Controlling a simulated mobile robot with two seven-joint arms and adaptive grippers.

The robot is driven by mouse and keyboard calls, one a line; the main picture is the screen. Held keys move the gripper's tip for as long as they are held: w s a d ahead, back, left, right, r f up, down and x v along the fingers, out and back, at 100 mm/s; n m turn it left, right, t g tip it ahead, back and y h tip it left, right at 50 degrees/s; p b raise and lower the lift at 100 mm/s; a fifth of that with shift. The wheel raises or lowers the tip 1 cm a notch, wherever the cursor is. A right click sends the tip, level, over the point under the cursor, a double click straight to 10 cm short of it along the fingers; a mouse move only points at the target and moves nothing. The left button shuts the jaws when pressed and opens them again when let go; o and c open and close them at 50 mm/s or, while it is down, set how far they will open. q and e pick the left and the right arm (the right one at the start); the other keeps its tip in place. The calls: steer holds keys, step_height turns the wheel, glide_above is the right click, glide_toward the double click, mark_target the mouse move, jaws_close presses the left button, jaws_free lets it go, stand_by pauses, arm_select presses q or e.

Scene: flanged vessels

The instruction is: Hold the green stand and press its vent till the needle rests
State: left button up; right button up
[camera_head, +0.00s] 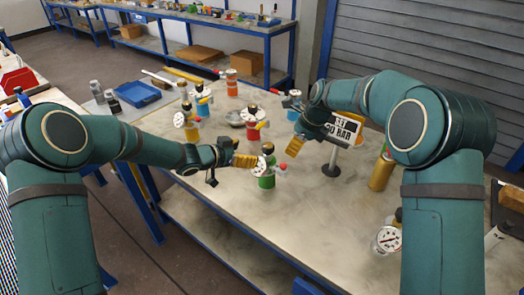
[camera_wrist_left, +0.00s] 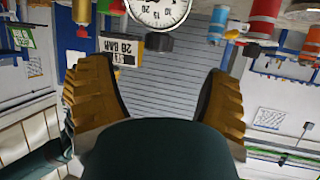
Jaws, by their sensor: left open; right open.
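The green stand (camera_head: 266,180) is upright on the table in the head view, with a white gauge (camera_head: 259,166), a dark top (camera_head: 268,148) and a red knob (camera_head: 282,168). I cannot tell which part is the vent. My left gripper (camera_head: 247,161) is open beside the stand's upper part, on its left; contact is unclear. In the left wrist view, its spread fingers (camera_wrist_left: 160,95) have nothing between them, and a white dial (camera_wrist_left: 160,8) is cut off at the top edge. Its needle is not readable. My right gripper (camera_head: 293,147) is open and empty above the table, right of the stand.
Several other gauge stands stand behind, including a yellow one (camera_head: 191,132) and an orange one (camera_head: 232,87). A sign reading BAR (camera_head: 347,129) stands on a post to the right. A blue tray (camera_head: 139,93) lies at the back left. The table front is largely clear.

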mark_target(263, 151)
arm_select(q)
steer(key=x, duration=1)
steer(key=shift+w+d+f, duration=0.15)
jaws_close()
stand_by(0.7)
